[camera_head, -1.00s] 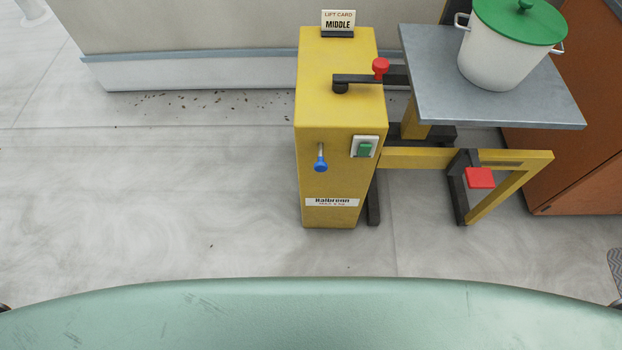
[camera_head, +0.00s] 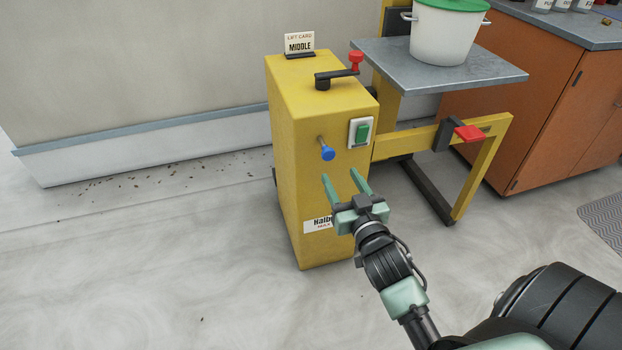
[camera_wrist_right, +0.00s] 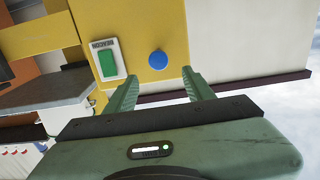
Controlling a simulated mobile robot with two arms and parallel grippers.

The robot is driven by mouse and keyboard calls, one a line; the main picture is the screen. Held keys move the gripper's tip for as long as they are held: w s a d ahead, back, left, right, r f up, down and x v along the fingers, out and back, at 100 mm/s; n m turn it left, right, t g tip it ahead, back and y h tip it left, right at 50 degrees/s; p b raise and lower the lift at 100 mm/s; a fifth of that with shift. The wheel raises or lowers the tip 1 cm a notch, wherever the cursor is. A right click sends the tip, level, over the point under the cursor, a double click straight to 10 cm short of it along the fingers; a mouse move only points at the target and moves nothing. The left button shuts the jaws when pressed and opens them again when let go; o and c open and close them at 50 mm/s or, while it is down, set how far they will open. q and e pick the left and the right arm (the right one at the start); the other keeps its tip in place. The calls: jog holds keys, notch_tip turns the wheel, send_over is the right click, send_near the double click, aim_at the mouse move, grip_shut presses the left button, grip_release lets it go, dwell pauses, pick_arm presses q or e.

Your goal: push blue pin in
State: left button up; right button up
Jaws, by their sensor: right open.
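The blue pin (camera_head: 327,153) sticks out of the front of the yellow lift box (camera_head: 308,200), its blue knob standing off the face on a short metal shaft. My right gripper (camera_head: 343,181) is open and empty, just below and in front of the knob in the head view. In the right wrist view the blue knob (camera_wrist_right: 158,59) shows beyond and between the two open fingers (camera_wrist_right: 160,85), apart from them. My left gripper is not in view.
A green switch (camera_head: 362,132) sits right of the pin. A crank with a red knob (camera_head: 356,60) is on top of the box. A grey platform (camera_head: 440,72) holds a white pot (camera_head: 448,35).

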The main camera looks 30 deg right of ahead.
aim_at(329, 156)
jog(key=b+x, duration=0.1)
jog(key=x, duration=0.7)
jog(key=shift+s, duration=0.1)
grip_shut()
dwell(1.2)
